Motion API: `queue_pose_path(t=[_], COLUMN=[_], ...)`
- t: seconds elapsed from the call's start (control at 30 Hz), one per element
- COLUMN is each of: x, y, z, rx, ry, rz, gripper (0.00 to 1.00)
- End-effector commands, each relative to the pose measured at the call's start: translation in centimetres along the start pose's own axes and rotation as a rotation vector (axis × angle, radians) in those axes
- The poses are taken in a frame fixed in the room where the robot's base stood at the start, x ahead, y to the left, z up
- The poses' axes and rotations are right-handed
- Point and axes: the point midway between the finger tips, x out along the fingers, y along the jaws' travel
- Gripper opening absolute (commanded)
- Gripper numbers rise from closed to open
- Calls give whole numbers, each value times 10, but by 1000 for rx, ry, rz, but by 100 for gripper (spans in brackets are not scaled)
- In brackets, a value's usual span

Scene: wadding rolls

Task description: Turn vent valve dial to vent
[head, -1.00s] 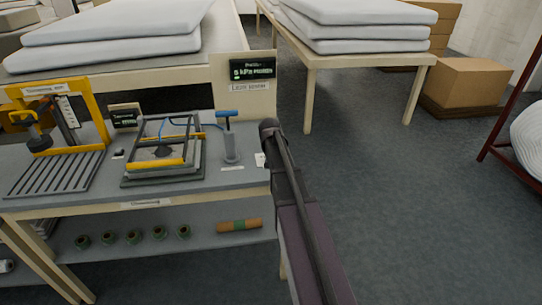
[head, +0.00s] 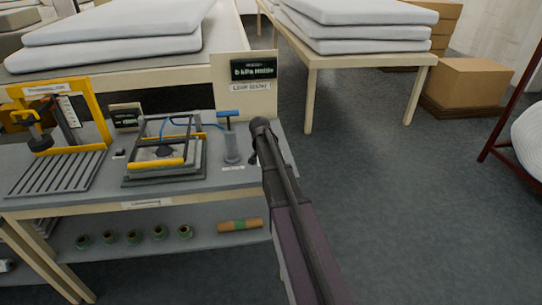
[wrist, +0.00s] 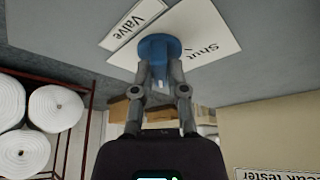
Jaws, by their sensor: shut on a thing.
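The blue round dial (wrist: 158,44) shows at the top middle of the wrist view, over a white card (wrist: 208,38) that reads "Shut". A "Valve" label (wrist: 133,24) lies beside it. My gripper (wrist: 160,68) is shut on the dial's lower part, one finger on each side. Any other wording on the card is covered by the dial and fingers. In the head view my arm hides the dial and most of the gripper, at the bench's right end.
On the bench (head: 225,181) stand a blue-handled pump (head: 231,140), a framed chamber (head: 160,160) and a yellow press frame (head: 98,110). A display board (head: 253,70) rises behind. Open floor lies to the right.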

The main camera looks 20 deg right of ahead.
Motion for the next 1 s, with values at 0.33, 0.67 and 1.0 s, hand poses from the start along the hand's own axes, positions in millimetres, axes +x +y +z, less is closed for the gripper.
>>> queue_pose_path(t=[0.33, 0.67, 1.0], x=[0, 0, 0], y=[2, 1, 1], z=[2, 0, 0], rx=[2, 0, -41], ry=[-4, -2, -1], rz=[4, 1, -19], gripper=[51, 53, 53])
